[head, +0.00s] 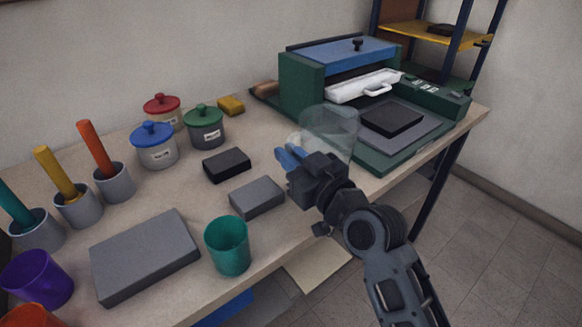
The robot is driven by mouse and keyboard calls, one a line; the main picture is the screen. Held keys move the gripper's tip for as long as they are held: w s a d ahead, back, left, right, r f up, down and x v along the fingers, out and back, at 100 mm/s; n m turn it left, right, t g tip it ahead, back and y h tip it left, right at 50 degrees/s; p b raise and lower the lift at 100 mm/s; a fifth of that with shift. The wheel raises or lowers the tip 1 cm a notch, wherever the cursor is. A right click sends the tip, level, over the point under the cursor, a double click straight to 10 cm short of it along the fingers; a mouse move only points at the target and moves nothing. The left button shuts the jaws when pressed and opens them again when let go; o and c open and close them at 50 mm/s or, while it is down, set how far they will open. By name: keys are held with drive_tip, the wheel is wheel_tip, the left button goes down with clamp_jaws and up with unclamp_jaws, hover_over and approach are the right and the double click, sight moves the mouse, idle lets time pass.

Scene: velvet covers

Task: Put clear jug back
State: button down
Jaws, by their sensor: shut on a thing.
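The clear jug (335,125) is see-through and stands out only faintly near the middle of the head view, in front of the green machine. My gripper (290,157), with blue fingertips, is at the jug's lower left and shut on it. The exact grip point is hard to see through the clear wall. The jug looks roughly upright. I cannot tell whether its base touches the table, because my gripper and wrist hide part of its lower side.
The green machine (302,85) with a black block (391,118) on its bed is behind and right. Black (227,165) and grey (257,197) blocks, lidded pots (156,147) and a teal cup (228,246) are left. The table (205,190) has bare patches between them.

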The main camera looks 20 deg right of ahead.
drive_tip(key=shift+f, duration=1.6)
drive_tip(key=shift+f+b, duration=0.2)
drive_tip(key=shift+b, duration=0.15)
drive_tip(key=c, duration=1.1)
unclamp_jaws()
drive_tip(key=shift+r, duration=0.15)
drive_tip(key=shift+b+v, duration=1.05)
drive_tip(key=shift+v, duration=5)
